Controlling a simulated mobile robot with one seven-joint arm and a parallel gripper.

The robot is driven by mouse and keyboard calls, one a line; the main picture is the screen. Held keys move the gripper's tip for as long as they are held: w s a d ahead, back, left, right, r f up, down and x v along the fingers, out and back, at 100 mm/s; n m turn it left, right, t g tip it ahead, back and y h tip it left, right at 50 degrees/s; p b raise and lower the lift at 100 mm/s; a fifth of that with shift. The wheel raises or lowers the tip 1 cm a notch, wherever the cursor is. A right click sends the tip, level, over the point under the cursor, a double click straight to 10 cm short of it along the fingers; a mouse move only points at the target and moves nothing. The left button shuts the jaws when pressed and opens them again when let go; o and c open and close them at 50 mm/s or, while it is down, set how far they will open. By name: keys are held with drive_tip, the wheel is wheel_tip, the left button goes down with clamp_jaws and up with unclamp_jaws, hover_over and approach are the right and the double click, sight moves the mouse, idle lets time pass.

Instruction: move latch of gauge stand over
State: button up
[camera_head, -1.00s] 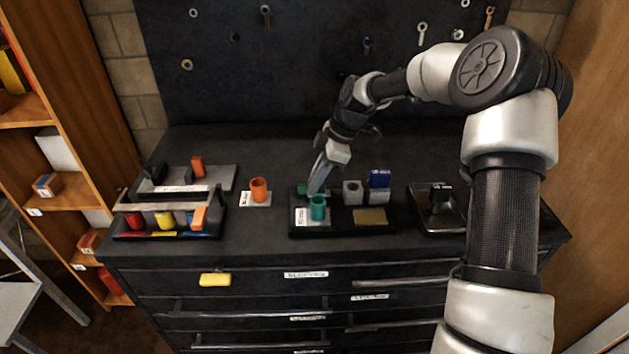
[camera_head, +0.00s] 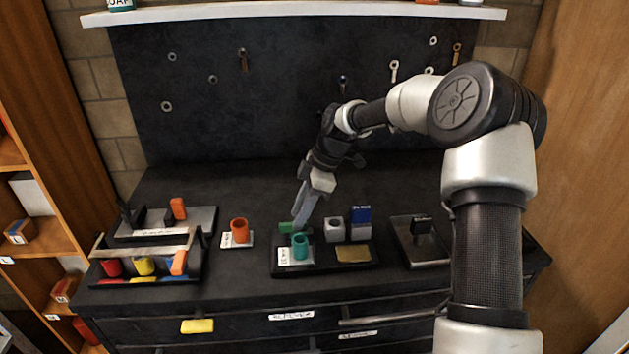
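A black tray-like stand (camera_head: 325,268) sits on the dark cabinet top, and I take it for the gauge stand. A green piece (camera_head: 286,228), perhaps the latch, is at its back left. A teal cup (camera_head: 300,246) stands in front of it on a white label. A grey block with a hole (camera_head: 333,230) and a blue block (camera_head: 360,222) are to the right, with a brass plate (camera_head: 353,254) in front. My gripper (camera_head: 299,220) points down beside the green piece, at its right. Its fingers look close together. Contact and anything between them cannot be made out.
An orange cup (camera_head: 239,231) stands left of the stand. Further left is a rack (camera_head: 150,270) with red, yellow and orange pieces. A metal tray (camera_head: 412,250) with a black block is on the right. A yellow handle (camera_head: 197,326) is on the drawer front.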

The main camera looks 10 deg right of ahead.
drive_tip(key=p+v, duration=0.1)
drive_tip(key=v, duration=1.3)
drive_tip(key=shift+r, duration=0.4)
drive_tip(key=shift+d, duration=0.1)
drive_tip(key=s+a+r+m+t+h+p, duration=0.2)
drive_tip(key=s+r+m, duration=0.4)
drive_tip(key=s, duration=0.3)
drive_tip(key=s+a+r+m+t+h+p, duration=0.1)
drive_tip(key=s+r+m+t+h+p, duration=0.1)
drive_tip(key=s+r+m, duration=0.55)
drive_tip(key=s+d+f+m+t+p, duration=0.1)
drive_tip(key=s+d+m+p, duration=0.2)
drive_tip(key=s+d, duration=0.4)
drive_tip(key=s+m, duration=0.1)
drive_tip(key=s, duration=0.7)
drive_tip(key=shift+s+d+f+m+t+h, duration=0.15)
drive_tip(key=shift+f+m+t+h, duration=0.1)
drive_tip(key=shift+m+t+h, duration=0.1)
